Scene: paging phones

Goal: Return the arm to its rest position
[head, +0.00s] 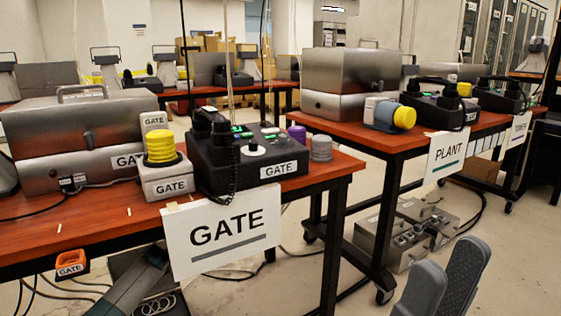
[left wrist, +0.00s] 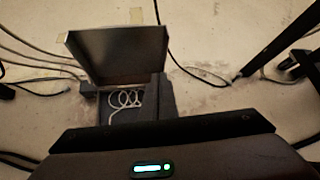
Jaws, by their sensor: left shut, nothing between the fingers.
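My right gripper (head: 444,283) shows at the bottom right of the head view, its two grey fingers apart with nothing between them. It is over the floor, in front of the PLANT table. My left gripper (head: 135,285) shows as a dark grey shape at the bottom left of the head view, low in front of the GATE table and below its top. It is shut and empty. In the left wrist view, the dark gripper body (left wrist: 165,135) fills the bottom, above the floor.
The GATE table (head: 60,225) carries a steel case (head: 55,135), a black phone unit (head: 245,160) and a yellow-topped button box (head: 165,175). A GATE sign (head: 222,230) hangs at its front edge. An open dark box (left wrist: 118,55) with coiled cable lies on the floor. The PLANT table (head: 380,138) stands right.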

